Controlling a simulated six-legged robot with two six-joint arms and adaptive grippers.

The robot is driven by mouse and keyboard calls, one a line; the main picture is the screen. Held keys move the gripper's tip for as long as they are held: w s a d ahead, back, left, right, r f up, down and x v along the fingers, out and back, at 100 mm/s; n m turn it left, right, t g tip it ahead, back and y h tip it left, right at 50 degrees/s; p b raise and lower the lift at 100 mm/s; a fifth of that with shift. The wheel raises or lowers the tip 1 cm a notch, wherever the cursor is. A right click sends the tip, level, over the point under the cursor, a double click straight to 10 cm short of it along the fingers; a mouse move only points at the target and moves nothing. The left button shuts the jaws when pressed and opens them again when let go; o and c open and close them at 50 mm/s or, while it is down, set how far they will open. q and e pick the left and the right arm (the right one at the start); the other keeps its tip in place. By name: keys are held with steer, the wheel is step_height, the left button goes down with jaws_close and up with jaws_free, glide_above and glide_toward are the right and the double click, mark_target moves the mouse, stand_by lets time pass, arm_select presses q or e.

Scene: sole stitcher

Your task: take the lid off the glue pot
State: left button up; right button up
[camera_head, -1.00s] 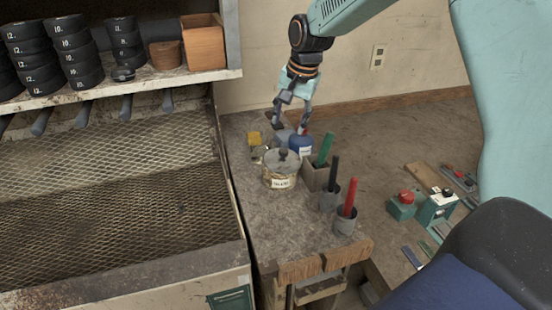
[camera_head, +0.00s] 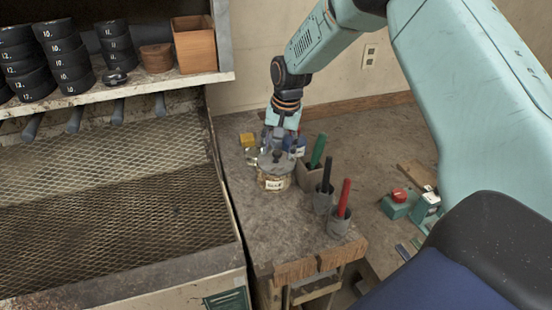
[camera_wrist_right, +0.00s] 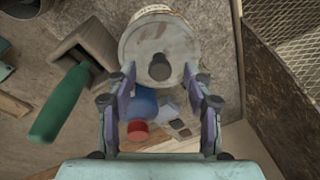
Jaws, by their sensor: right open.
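The glue pot (camera_head: 274,183) is a cream tin with a label, standing on the worn bench. Its round grey lid (camera_head: 267,163) is on it, with a dark knob (camera_head: 277,156) in the middle. In the right wrist view the lid (camera_wrist_right: 177,42) is seen from above, its knob (camera_wrist_right: 159,67) just beyond the fingertips. My right gripper (camera_head: 273,148) is open, above and behind the pot. In the wrist view its two fingers (camera_wrist_right: 160,78) stand apart, on either side of the knob's line, with nothing between them. My left gripper is out of view.
Right of the pot stand a block holding a green-handled tool (camera_head: 318,151) and cups with black-handled (camera_head: 327,174) and red-handled (camera_head: 344,197) tools. A blue container (camera_head: 299,147) and yellow item (camera_head: 247,140) are behind.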

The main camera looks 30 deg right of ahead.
steer(key=shift+d+f, duration=0.15)
steer(key=shift+a, duration=0.25)
steer(key=c, duration=0.3)
steer(key=shift+d, duration=0.1)
jaws_close()
